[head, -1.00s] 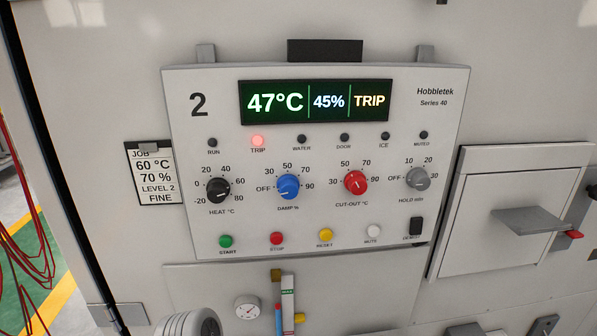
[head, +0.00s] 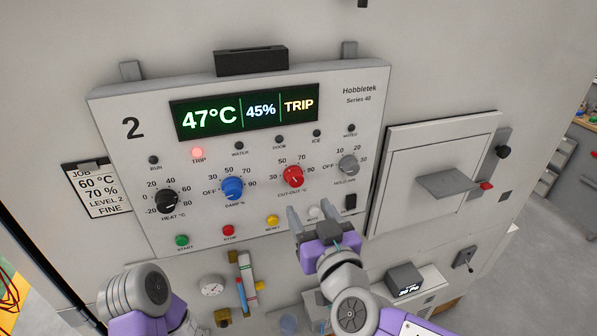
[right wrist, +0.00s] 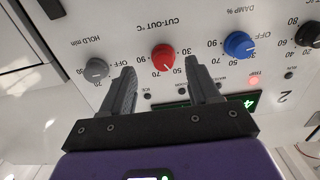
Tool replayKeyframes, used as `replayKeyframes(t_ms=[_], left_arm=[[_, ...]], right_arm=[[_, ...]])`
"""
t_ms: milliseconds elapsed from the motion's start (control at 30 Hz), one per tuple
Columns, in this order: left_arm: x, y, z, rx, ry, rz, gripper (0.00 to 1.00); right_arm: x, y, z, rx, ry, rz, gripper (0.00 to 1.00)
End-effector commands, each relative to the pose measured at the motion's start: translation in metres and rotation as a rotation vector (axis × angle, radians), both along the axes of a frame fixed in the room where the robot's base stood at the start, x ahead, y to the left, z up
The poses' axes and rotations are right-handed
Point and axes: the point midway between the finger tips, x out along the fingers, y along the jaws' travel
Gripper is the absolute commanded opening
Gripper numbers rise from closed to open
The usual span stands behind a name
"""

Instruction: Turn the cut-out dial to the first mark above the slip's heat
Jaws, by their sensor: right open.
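The red cut-out dial (head: 293,177) is on the control panel, with marks 30, 50, 70 and 90. Its white pointer seems to point near 50. The job slip (head: 98,192) left of the panel reads 60 °C, 70 %, Level 2, Fine. My right gripper (head: 310,212) is open and empty, below the cut-out dial in the head view. In the right wrist view, the dial (right wrist: 163,58) shows upside down between the open fingers (right wrist: 158,68), beyond them and untouched. My left arm shows at lower left; its gripper is out of view.
The blue damp dial (head: 232,188) is left of the cut-out dial, and the grey hold dial (head: 348,165) is right. The display (head: 247,104) reads 47°C, 45%, TRIP; the trip lamp (head: 197,153) glows red. Several buttons line the lower panel. A handled hatch (head: 450,185) is at right.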

Motion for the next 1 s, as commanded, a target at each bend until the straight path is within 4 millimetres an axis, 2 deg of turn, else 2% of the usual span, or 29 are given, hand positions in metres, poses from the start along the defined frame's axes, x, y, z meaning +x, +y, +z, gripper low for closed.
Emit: replayKeyframes(t_ms=[33, 167, 500, 633, 1000], left_arm=[[0.000, 0.000, 0.003, 0.000, 0.000, 0.000, 0.43], [0.000, 0.000, 0.002, 0.000, 0.000, 0.000, 0.43], [0.000, 0.000, -0.001, 0.000, 0.000, 0.000, 0.43], [0.000, 0.000, -0.001, 0.000, 0.000, 0.000, 0.43], [0.000, 0.000, -0.001, 0.000, 0.000, 0.000, 0.43]], right_arm=[[-0.004, 0.000, 0.012, 0.004, -0.021, 0.001, 0.61], [0.000, 0.002, 0.018, 0.006, -0.034, 0.000, 0.61], [0.047, 0.017, 0.016, 0.005, -0.031, 0.000, 0.61], [0.059, 0.021, 0.017, 0.006, -0.032, 0.000, 0.61], [0.065, 0.023, 0.017, 0.005, -0.033, 0.000, 0.61]])
